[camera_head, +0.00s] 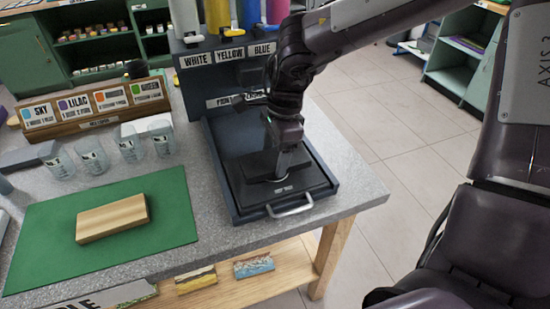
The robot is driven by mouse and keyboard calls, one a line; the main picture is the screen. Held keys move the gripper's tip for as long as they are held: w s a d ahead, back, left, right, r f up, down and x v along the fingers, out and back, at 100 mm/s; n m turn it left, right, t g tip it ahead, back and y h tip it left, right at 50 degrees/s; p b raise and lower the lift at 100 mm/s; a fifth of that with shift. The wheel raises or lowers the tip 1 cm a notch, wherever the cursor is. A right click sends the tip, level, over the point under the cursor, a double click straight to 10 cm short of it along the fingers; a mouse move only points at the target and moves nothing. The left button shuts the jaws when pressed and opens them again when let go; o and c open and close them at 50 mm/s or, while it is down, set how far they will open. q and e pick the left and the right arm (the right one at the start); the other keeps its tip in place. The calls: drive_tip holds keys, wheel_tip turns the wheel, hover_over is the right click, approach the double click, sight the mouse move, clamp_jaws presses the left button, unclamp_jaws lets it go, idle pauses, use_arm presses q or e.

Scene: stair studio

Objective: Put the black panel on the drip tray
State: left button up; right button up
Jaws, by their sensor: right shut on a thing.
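The drip tray (244,217) is a dark blue-grey shallow tray with a silver front handle, at the right of the grey worktop. The grip is partly hidden by the dark fingers, and I cannot tell whether the panel lies fully flat. My left gripper is not in view.
A dark stand (228,66) labelled WHITE, YELLOW and BLUE, with coloured cylinders above, rises behind the tray. Several clear cups (92,157) and a wooden card rack (95,112) stand to the left. A wooden block (112,218) lies on a green mat (172,225).

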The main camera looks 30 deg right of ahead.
drive_tip(key=shift+w+f, duration=0.1)
drive_tip(key=shift+f, duration=0.85)
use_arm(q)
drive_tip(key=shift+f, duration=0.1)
use_arm(e)
drive_tip(key=o, duration=1)
drive_tip(key=shift+f, duration=0.1)
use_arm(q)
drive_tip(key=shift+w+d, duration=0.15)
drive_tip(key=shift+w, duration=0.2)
use_arm(e)
drive_tip(key=shift+o, duration=0.2)
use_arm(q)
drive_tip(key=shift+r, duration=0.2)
